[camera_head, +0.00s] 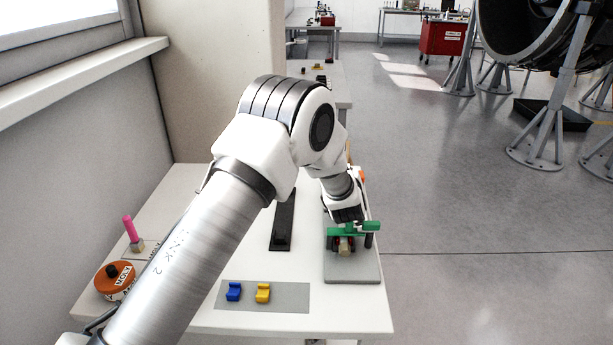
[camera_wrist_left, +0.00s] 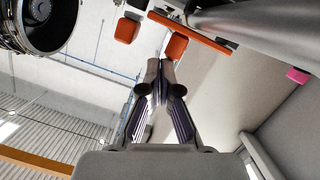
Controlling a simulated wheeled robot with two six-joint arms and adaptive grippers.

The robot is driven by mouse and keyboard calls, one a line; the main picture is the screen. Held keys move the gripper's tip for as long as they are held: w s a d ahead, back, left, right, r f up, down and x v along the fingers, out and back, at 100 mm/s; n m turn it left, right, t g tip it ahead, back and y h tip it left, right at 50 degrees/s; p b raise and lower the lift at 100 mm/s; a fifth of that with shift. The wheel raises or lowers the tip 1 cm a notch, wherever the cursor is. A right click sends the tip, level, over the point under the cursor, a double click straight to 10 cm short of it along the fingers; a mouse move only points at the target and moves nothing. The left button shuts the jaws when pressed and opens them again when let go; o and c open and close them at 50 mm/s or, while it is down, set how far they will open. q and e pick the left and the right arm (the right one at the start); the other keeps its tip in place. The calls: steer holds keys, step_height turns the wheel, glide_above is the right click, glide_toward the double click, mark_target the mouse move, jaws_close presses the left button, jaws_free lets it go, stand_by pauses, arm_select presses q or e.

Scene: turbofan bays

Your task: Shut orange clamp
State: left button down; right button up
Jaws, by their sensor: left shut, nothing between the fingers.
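The orange clamp shows at the top of the left wrist view as an orange bar (camera_wrist_left: 192,28) with orange blocks near it, one (camera_wrist_left: 176,47) just beyond my fingertips. In the head view only a small orange part (camera_head: 362,175) shows behind my left wrist; the rest is hidden. My left gripper (camera_wrist_left: 160,68) is shut and empty, its fingertips close to the orange block; I cannot tell whether they touch. In the head view its dark body (camera_head: 347,213) is above the grey plate's far part, with fingertips hidden. My right gripper is in neither view.
A green clamp (camera_head: 362,228) sits on the grey plate (camera_head: 352,270), right by my left wrist. Blue (camera_head: 233,291) and yellow (camera_head: 263,292) pieces lie on a grey mat. The table's front is mostly clear.

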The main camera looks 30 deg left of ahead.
arm_select(q)
steer(key=shift+f, duration=0.1)
step_height(320, 180, up, 10)
stand_by(0.4)
